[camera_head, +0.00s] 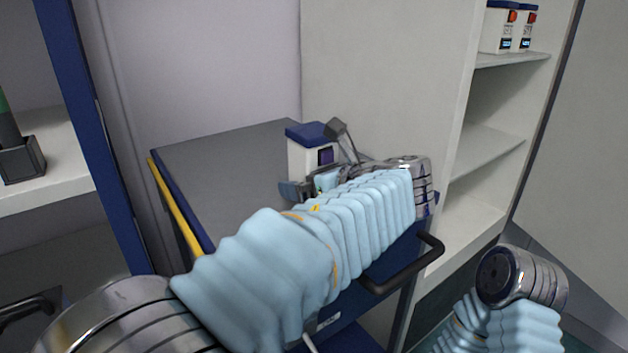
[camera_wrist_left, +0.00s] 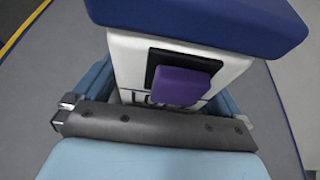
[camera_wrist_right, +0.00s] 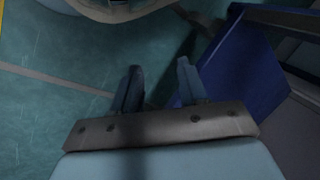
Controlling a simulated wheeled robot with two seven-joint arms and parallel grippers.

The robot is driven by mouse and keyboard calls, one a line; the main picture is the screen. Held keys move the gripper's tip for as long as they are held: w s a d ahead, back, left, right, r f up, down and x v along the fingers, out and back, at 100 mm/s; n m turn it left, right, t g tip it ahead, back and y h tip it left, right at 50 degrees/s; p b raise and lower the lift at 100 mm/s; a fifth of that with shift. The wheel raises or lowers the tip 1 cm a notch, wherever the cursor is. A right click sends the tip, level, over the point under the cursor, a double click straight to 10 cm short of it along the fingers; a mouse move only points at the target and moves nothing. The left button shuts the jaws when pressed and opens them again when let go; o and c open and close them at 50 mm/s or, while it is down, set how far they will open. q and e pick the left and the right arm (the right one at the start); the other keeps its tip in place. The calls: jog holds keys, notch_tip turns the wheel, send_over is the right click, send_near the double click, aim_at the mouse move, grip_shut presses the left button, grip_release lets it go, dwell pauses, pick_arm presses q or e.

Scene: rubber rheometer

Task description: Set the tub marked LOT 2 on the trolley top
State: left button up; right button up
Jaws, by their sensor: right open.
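A white tub (camera_head: 301,156) with a blue lid and a purple patch on its front is at the right side of the grey trolley top (camera_head: 215,165). It fills the left wrist view (camera_wrist_left: 130,65), where the lettering under the patch is mostly hidden, so I cannot read the lot. My left gripper (camera_head: 315,162) has one finger on each side of the tub, with no gap showing in the left wrist view; it appears shut on it. The tub's base is hidden, so I cannot tell whether it rests on the top. My right gripper (camera_wrist_right: 160,85) is open and empty above the floor.
White shelving (camera_head: 490,140) stands at the right, with two similar blue-lidded tubs (camera_head: 508,32) on its upper shelf. A black trolley handle (camera_head: 405,270) sticks out below my left wrist. The trolley top's left part is clear. Another shelf (camera_head: 65,165) is at the left.

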pick_arm(q)
jog(key=p+v, duration=0.1)
jog(key=v, duration=1.1)
